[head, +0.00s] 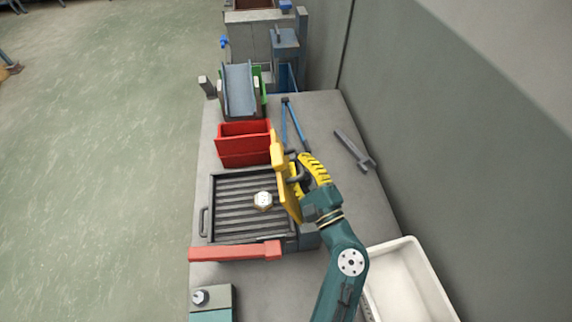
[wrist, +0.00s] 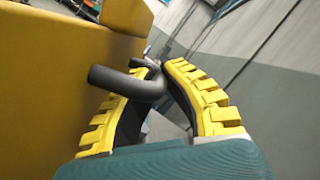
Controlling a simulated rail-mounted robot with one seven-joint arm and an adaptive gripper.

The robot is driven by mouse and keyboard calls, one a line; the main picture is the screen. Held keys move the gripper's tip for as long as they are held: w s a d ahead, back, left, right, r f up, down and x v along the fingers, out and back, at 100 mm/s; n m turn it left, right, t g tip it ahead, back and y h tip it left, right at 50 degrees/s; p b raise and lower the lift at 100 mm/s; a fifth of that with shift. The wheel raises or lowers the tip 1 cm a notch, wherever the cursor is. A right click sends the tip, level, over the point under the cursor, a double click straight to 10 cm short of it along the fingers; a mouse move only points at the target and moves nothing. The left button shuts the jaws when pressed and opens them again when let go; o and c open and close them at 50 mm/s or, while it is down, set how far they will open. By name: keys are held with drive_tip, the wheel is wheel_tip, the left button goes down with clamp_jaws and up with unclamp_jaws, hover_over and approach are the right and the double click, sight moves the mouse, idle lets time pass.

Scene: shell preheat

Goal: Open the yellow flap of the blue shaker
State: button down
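A yellow flap (head: 287,190) stands steeply upright along the right side of a dark ribbed tray. In the wrist view its flat yellow face (wrist: 60,85) fills the left side. A dark grey bent handle (wrist: 115,80) sticks out from it. My gripper (head: 300,169), with yellow ridged fingers, is at the flap's right side. In the wrist view my gripper (wrist: 157,78) has its fingertips closed in around the handle. The contact is partly hidden. A blue-grey sloped chute (head: 239,88) with green sides stands farther back; whether it is the blue shaker, I cannot tell.
A blue-handled tool (head: 294,124) and a grey wrench (head: 353,149) lie at the back right. A white tub (head: 420,275) is front right.

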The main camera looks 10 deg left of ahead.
drive_tip(key=shift+w+d+m+t+h+b, duration=0.15)
drive_tip(key=shift+w+d+m+t+b, duration=0.15)
drive_tip(key=shift+d+m, duration=0.5)
drive_tip(key=shift+w+d+m+t+h+b, duration=0.2)
drive_tip(key=shift+d+m+t, duration=0.2)
drive_tip(key=shift+d+m, duration=0.4)
drive_tip(key=shift+a, duration=0.1)
drive_tip(key=c, duration=1.4)
unclamp_jaws()
drive_tip(key=shift+f, duration=0.1)
drive_tip(key=shift+o, duration=0.2)
drive_tip(key=shift+f, duration=0.1)
drive_tip(key=v, duration=1.2)
